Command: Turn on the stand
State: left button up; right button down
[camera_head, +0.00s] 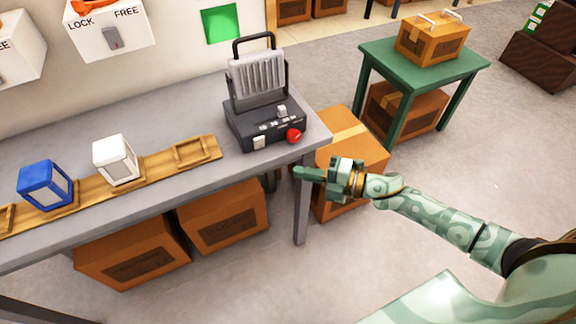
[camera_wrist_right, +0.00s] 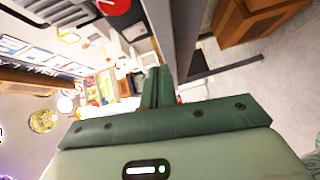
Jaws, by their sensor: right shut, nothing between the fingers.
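The stand (camera_head: 262,122) is a dark grey box with a ribbed, lamp-like panel (camera_head: 257,75) and a handle above it. It is on the right end of the grey table. Its front has a red knob (camera_head: 294,136) at the right corner and several small pale switches. In the right wrist view, a red round part (camera_wrist_right: 112,4), seemingly the knob, shows at the top edge. My right gripper (camera_head: 305,173) is shut and empty, just off the table's right end, below and apart from the red knob. Its fingers (camera_wrist_right: 157,88) are together in the wrist view. My left gripper is out of view.
A wooden rail (camera_head: 140,180) on the grey table (camera_head: 200,105) holds a blue cube (camera_head: 45,183) and a white cube (camera_head: 115,159). Cardboard boxes (camera_head: 222,215) sit under the table. A green table (camera_head: 425,55) stands at back right. Open floor lies right.

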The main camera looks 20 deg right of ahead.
jog(key=v, duration=0.3)
jog(key=shift+s+d+f, duration=0.1)
jog(key=shift+d+f, duration=0.05)
jog(key=shift+f, duration=0.2)
